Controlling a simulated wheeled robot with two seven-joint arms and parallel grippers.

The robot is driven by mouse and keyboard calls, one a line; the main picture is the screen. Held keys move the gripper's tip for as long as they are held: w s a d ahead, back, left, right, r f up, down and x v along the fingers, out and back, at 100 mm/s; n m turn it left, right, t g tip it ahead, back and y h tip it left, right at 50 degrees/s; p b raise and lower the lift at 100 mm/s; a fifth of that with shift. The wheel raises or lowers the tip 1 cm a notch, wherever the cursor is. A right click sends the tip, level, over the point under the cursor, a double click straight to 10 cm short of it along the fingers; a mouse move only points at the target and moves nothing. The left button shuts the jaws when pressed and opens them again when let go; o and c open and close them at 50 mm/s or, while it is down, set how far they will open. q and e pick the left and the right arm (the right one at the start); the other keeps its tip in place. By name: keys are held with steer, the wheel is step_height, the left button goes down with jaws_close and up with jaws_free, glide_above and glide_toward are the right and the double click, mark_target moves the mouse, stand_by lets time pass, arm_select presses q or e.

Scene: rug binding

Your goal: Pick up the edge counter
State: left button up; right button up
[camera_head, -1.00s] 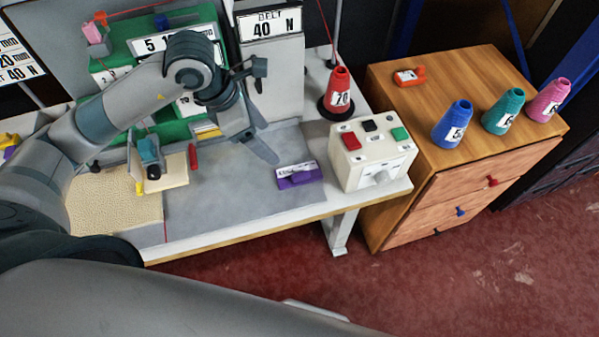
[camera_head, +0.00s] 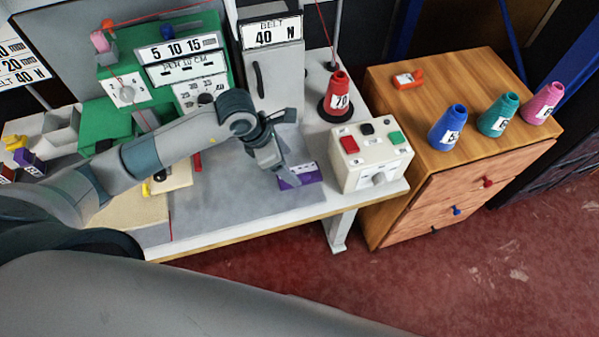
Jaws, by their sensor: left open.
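A purple block with a white label (camera_head: 306,178) lies on the grey work surface near its front edge, left of the control box. It appears to be the edge counter, but its lettering is too small to read for certain. My left gripper (camera_head: 288,176) is open, with its fingers pointing down at the left end of the purple block. The fingers overlap that end in the picture, and I cannot tell whether they touch it. My right gripper is out of view.
A white control box (camera_head: 371,159) with red, black and green buttons stands just right of the block. A red cone (camera_head: 338,93) is behind it. A wooden cabinet (camera_head: 430,175) holds several cones and an orange-red device (camera_head: 409,79). The green machine (camera_head: 105,120) is at left.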

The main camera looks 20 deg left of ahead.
mark_target(295, 171)
arm_select(q)
steer(key=shift+d+f, duration=0.1)
steer(key=shift+f, duration=0.15)
steer(key=shift+p+x, duration=0.7)
steer(key=shift+x, duration=0.05)
steer(key=p+x, duration=0.1)
steer(key=x, duration=0.2)
steer(key=shift+w+f, duration=0.15)
steer(key=shift+f, duration=0.2)
steer(key=c, duration=1.2)
